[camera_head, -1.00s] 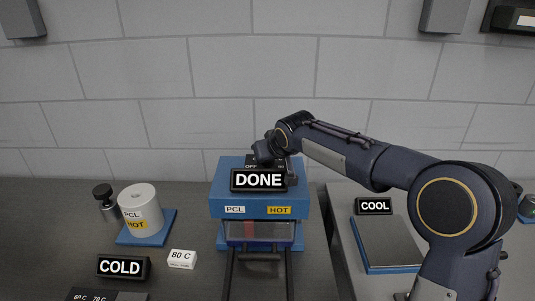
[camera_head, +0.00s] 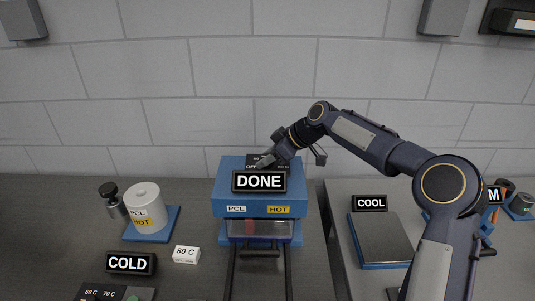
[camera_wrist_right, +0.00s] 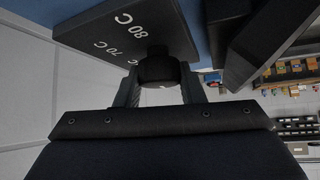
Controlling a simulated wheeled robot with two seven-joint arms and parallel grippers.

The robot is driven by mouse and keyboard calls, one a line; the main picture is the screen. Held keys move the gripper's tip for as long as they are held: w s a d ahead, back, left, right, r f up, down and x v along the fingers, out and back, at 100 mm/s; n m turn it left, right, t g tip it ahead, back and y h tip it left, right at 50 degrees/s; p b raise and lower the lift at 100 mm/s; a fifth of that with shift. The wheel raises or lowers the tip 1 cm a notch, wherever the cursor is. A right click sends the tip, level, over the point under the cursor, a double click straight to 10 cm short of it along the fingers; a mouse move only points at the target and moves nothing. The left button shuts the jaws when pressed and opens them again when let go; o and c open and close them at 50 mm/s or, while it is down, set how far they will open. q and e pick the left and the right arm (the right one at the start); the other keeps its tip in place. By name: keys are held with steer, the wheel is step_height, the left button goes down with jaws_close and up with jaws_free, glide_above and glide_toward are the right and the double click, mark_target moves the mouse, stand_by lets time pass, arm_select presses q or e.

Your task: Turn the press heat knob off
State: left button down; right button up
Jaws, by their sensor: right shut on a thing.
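The blue press (camera_head: 230,190) stands at the table's middle with PCL and HOT labels and a DONE sign (camera_head: 259,182) on its front. A dark dial plate (camera_head: 253,158) reading OFF stands on top behind the sign. In the right wrist view the plate (camera_wrist_right: 125,30) shows 70 C and 80 C. The black round knob (camera_wrist_right: 158,68) on it sits between the fingers of my right gripper (camera_wrist_right: 160,88), which is shut on it. In the head view my right gripper (camera_head: 268,161) reaches the plate from the right; the knob and fingertips are hard to make out there. My left gripper is out of view.
A white PCL HOT drum (camera_head: 146,208) stands on a blue pad at left, near a COLD sign (camera_head: 131,263) and an 80 C block (camera_head: 186,254). At right are a COOL sign (camera_head: 370,203) and a grey plate (camera_head: 384,240). Dark rails run forward from the press.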

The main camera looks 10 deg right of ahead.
steer(key=shift+n+g, duration=0.4)
steer(key=shift+n, duration=0.1)
steer(key=shift+p, duration=0.3)
steer(key=o, duration=1)
steer(key=b+v, duration=0.1)
steer(key=v, duration=0.6)
steer(key=shift+d+f+b, duration=0.1)
steer(key=shift+d+b, duration=0.1)
steer(key=shift+b, duration=0.1)
steer(key=shift+d+r, duration=0.2)
steer(key=shift+r, duration=0.1)
